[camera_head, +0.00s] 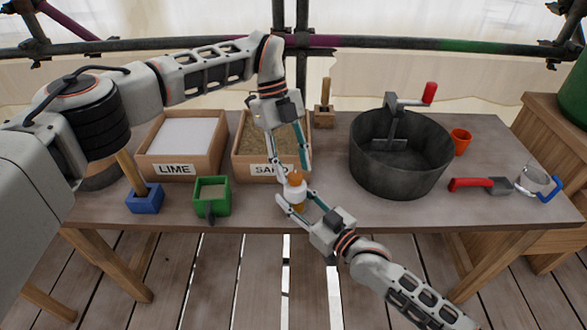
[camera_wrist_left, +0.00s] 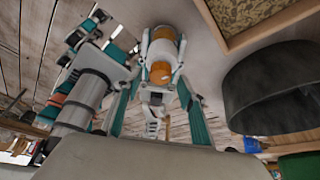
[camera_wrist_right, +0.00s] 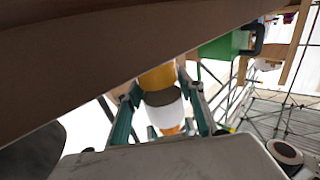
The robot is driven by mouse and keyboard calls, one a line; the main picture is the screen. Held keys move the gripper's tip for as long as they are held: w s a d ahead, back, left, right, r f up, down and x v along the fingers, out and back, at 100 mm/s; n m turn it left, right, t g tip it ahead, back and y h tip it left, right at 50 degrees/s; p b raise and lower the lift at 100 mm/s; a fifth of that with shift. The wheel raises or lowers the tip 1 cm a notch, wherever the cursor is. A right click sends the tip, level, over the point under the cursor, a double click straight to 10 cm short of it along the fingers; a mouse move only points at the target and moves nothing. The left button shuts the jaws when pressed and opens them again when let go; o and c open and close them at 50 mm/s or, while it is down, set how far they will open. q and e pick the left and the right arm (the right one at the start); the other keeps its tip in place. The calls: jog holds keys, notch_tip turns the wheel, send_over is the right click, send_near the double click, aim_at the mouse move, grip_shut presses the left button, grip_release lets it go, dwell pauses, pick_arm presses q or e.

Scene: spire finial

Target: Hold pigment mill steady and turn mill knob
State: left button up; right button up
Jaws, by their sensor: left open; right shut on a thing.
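The pigment mill (camera_head: 297,194) is a small white cylinder with orange ends, held upright near the front edge of the table. Its orange knob (camera_head: 295,177) is on top and also shows in the left wrist view (camera_wrist_left: 160,72). My right gripper (camera_head: 298,199) is shut on the mill from the front right. The right wrist view shows the mill's white body (camera_wrist_right: 168,117) and a dark band between its fingers. My left gripper (camera_head: 289,172) comes from above, open, with its fingers on either side of the knob. I cannot tell whether they touch it.
The sand box (camera_head: 240,172) and lime box (camera_head: 215,160) stand behind and left. A green container (camera_head: 212,196) and blue block (camera_head: 145,199) are at the left front.

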pick_arm(q)
jog(key=v, duration=1)
jog(key=shift+r, duration=0.4)
jog(key=shift+w, duration=0.1)
pick_arm(e)
jog(key=o, duration=1.3)
